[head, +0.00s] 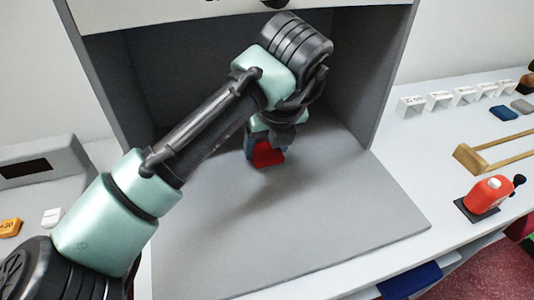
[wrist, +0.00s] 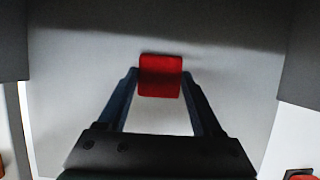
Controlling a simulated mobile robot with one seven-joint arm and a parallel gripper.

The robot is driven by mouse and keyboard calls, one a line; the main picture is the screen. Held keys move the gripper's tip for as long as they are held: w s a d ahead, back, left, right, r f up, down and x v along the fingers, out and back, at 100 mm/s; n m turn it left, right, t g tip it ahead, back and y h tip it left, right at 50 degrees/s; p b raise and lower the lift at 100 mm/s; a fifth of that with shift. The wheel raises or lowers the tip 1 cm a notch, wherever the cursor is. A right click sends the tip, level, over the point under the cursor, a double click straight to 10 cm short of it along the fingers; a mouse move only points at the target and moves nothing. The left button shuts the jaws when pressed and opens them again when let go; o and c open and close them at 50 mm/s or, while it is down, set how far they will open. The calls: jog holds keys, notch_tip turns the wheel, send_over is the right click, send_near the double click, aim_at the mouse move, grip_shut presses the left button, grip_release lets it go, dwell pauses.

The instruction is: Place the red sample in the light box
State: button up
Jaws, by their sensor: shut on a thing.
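The red sample (head: 268,154) is a small red block held between the fingers of my gripper (head: 266,150). In the wrist view the red sample (wrist: 160,76) sits between the two fingertips of my gripper (wrist: 160,82), which is shut on it. The light box (head: 388,215) is a large grey open-fronted booth. My arm reaches in through its opening, and the red sample is over its grey floor. A dark shadow lies on the floor below the gripper; I cannot tell whether the sample touches the floor.
A grey device with a dark screen (head: 30,168) stands left of the box, near an orange tag (head: 10,227). To the right are white numbered blocks (head: 440,100), a blue swatch (head: 503,113), a wooden frame (head: 480,158) and a red-handled tool (head: 487,195). The box floor around the gripper is clear.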

jog(key=shift+w+f, duration=0.15)
jog(key=shift+f, duration=0.8)
jog(key=shift+f, duration=0.2)
jog(key=o, duration=1.3)
jog(key=p+v, duration=0.1)
jog(key=v, duration=0.6)
jog(key=shift+r, duration=0.45)
